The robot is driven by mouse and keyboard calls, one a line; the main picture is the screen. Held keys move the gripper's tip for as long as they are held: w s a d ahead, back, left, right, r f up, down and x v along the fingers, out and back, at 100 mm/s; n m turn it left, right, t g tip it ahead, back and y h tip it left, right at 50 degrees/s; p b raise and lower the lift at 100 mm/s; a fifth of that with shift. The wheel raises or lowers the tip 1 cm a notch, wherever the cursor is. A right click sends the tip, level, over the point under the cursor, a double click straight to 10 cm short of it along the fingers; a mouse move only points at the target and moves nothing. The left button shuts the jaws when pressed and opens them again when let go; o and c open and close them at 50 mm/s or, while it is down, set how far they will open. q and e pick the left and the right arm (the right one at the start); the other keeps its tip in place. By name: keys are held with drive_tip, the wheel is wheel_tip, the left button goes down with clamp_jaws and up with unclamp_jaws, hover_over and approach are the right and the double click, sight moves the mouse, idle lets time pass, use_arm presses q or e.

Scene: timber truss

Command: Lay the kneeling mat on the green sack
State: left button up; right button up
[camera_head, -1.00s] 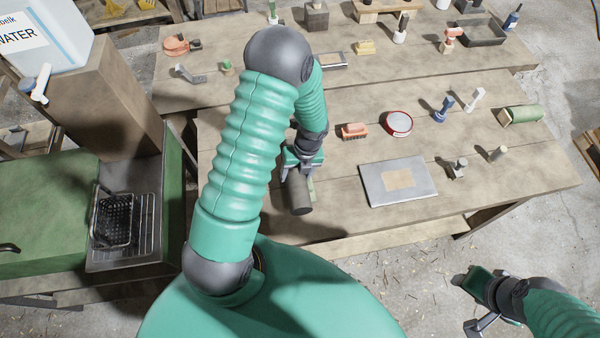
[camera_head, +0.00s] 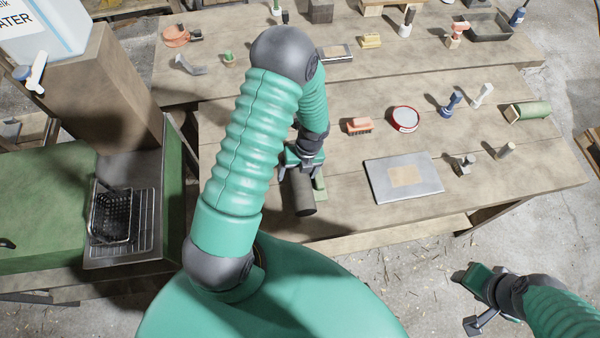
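No item is plainly a kneeling mat or a sack. A grey flat slab with a tan rectangle (camera_head: 385,187) lies flat near the bench's front edge. A green roll with a pale end (camera_head: 527,111) lies at the right end. My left gripper (camera_head: 304,163) points down over a dark cylinder (camera_head: 302,195) near the front edge. A green piece (camera_head: 320,188) shows beside the cylinder; I cannot tell whether it is a finger. My forearm partly hides this, so its grip is unclear. My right gripper (camera_head: 478,302) is open and empty, low at the right, off the bench.
An orange brush (camera_head: 359,125), a red-rimmed round tin (camera_head: 405,119) and several small upright tools stand on the bench (camera_head: 340,222). A green cart (camera_head: 45,205) with a black wire basket (camera_head: 112,215) and a water container (camera_head: 45,30) are at the left.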

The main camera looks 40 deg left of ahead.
use_arm(q)
drive_tip(key=shift+w+a, duration=0.1)
drive_tip(key=shift+a, duration=0.1)
drive_tip(key=shift+d+r, duration=0.2)
drive_tip(key=shift+d, duration=0.55)
drive_tip(key=shift+w+d+r, duration=0.1)
drive_tip(key=shift+r, duration=0.25)
wheel_tip(320, 180, up, 16)
drive_tip(key=w+d, duration=0.2)
drive_tip(key=shift+w+f+b, duration=0.2)
drive_tip(key=shift+w+b, duration=0.1)
use_arm(e)
drive_tip(key=shift+d+f, duration=0.35)
drive_tip(key=shift+f, duration=0.05)
use_arm(q)
drive_tip(key=shift+a, duration=0.1)
